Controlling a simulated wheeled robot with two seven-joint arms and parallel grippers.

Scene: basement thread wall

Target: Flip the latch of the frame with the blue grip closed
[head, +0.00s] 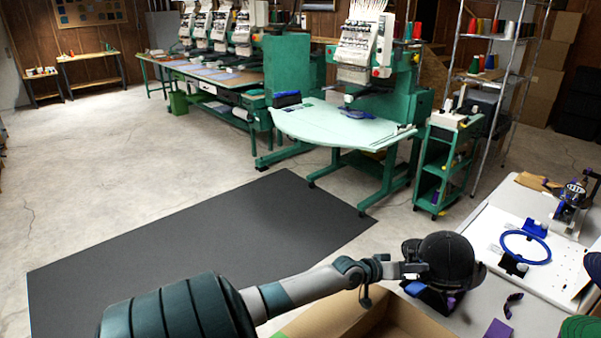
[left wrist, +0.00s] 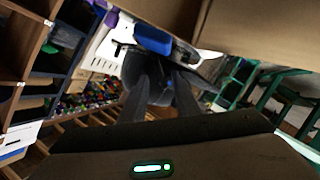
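My left gripper (head: 408,270) is at the end of the arm reaching in from the left, just left of a black cap (head: 447,258). A blue grip (head: 415,288) shows below the cap, close under the gripper. A purple part sits right of it, partly hidden by the cap. In the left wrist view, my two dark fingers (left wrist: 162,72) stand apart with a gap between them. The blue grip (left wrist: 153,38) lies just beyond their tips; contact cannot be told. A dark rounded shape shows behind the fingers. The latch is not clearly seen. My right gripper is out of view.
An open cardboard box (head: 350,315) stands below my left arm. The grey table (head: 535,305) carries a white board (head: 490,225) with a blue hoop (head: 525,248). A curved dark purple piece (head: 513,305) lies on the table. Embroidery machines stand behind, beyond a black floor mat (head: 200,240).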

